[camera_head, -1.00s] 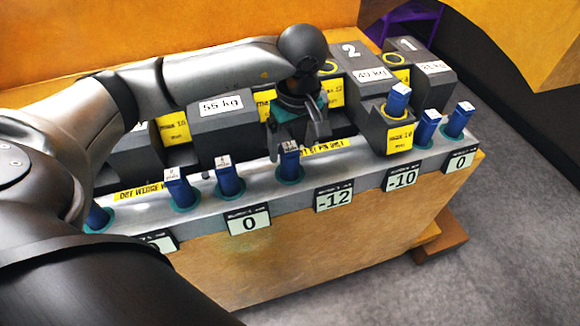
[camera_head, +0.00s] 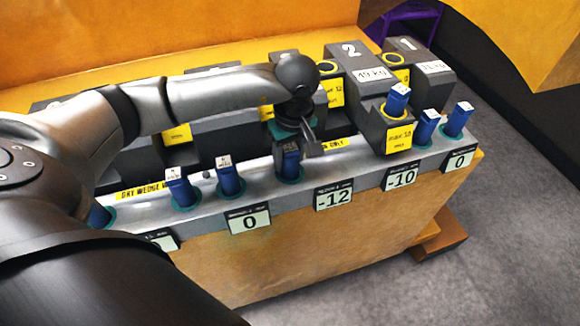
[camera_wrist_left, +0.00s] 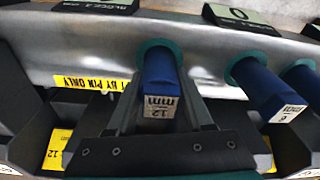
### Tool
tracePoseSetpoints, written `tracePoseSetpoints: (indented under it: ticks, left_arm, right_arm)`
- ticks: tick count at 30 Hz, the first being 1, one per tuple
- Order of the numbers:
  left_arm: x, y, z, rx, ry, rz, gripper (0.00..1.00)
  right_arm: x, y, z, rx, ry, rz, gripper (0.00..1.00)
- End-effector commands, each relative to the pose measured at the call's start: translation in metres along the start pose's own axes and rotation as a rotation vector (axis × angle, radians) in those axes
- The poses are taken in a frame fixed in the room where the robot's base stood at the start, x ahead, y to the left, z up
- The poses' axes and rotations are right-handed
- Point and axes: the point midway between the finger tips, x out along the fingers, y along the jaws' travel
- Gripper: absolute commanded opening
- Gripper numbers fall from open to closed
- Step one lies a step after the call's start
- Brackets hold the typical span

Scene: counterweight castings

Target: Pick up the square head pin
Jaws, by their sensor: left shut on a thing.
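My left gripper (camera_head: 289,150) is shut on a blue pin (camera_head: 290,169) with a square, pale-labelled head. This pin stands in a teal ring on the front ledge, above and between the "0" and "-12" plates. In the left wrist view the held pin (camera_wrist_left: 160,70) shows a label reading "12 mm", with a gripper finger (camera_wrist_left: 160,115) on either side of it. The pin still sits in its ring.
Dark castings with weight labels, such as the "49 kg" block (camera_head: 368,88), stand behind the ledge (camera_head: 330,168). In the left wrist view two pins (camera_wrist_left: 262,88) stand close to the held one. Grey floor is clear at right.

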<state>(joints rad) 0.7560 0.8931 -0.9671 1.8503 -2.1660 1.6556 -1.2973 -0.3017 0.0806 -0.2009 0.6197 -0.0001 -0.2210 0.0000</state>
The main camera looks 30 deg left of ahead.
Motion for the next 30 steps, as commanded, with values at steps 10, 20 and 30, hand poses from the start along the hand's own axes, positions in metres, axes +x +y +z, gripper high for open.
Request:
tracePoseSetpoints:
  ticks: [10, 20, 30]
  left_arm:
    - [-0.0002, -0.0002, -0.0002, 0.0, 0.0, -0.001, 0.02]
    - [-0.0002, -0.0003, -0.0003, 0.0, 0.0, -0.001, 0.0]
    - [-0.0019, 0.0006, -0.0009, -0.001, 0.002, 0.002, 0.0]
  right_arm:
    - [0.0, 0.0001, -0.0002, 0.001, 0.001, 0.0, 0.86]
    - [0.0, 0.0001, -0.0008, 0.001, 0.002, 0.0, 0.86]
    - [0.0, 0.0002, -0.0013, 0.002, 0.003, 0.0, 0.86]
